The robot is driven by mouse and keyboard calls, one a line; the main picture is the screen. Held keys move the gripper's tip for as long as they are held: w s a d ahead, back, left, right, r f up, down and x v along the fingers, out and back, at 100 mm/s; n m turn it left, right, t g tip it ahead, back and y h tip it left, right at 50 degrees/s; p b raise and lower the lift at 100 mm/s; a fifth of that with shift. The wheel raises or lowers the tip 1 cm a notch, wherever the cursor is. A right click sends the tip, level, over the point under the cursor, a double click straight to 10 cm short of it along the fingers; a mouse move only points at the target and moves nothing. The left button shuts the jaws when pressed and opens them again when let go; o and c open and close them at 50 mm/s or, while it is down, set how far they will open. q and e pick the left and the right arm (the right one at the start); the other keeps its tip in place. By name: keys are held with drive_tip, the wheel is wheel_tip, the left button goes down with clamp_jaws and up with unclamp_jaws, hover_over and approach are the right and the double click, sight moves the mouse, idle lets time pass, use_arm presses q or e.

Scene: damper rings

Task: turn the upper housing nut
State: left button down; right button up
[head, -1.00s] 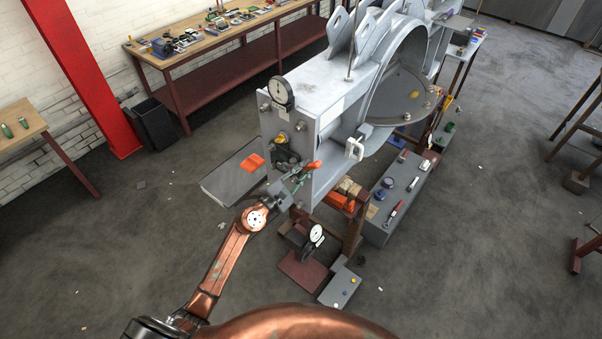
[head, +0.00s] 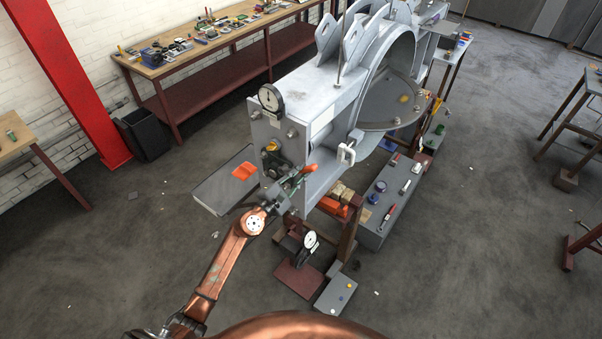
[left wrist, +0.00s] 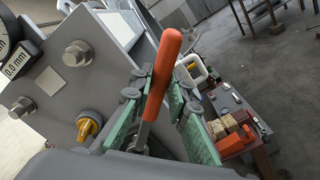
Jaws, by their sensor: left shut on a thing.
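My left gripper (head: 293,186) is at the near end of the grey housing (head: 310,103). It is shut on an orange-handled tool (head: 309,169). In the left wrist view the orange handle (left wrist: 164,65) stands tilted between the green finger pads of my left gripper (left wrist: 160,88). The tool's lower end is hidden by the gripper. On the end plate, a yellow nut-like fitting (left wrist: 89,125) and two grey hex nuts, one upper (left wrist: 76,53) and one lower (left wrist: 21,107), show left of the gripper. I cannot tell which is the upper housing nut. My right gripper is not in view.
A dial gauge (head: 270,97) sits on the housing's top edge. A white handle (head: 346,153) is on its side. A grey bench (head: 372,235) with tools and a second dial stand (head: 300,278) are close by. Open floor lies at right.

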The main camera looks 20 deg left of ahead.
use_arm(q)
drive_tip(key=shift+x, duration=0.85)
idle(1.8)
drive_tip(key=shift+w, duration=0.25)
drive_tip(key=c, duration=1.8)
unclamp_jaws()
drive_tip(key=shift+o, duration=0.2)
drive_tip(key=shift+c, duration=0.6)
drive_tip(key=c, duration=0.3)
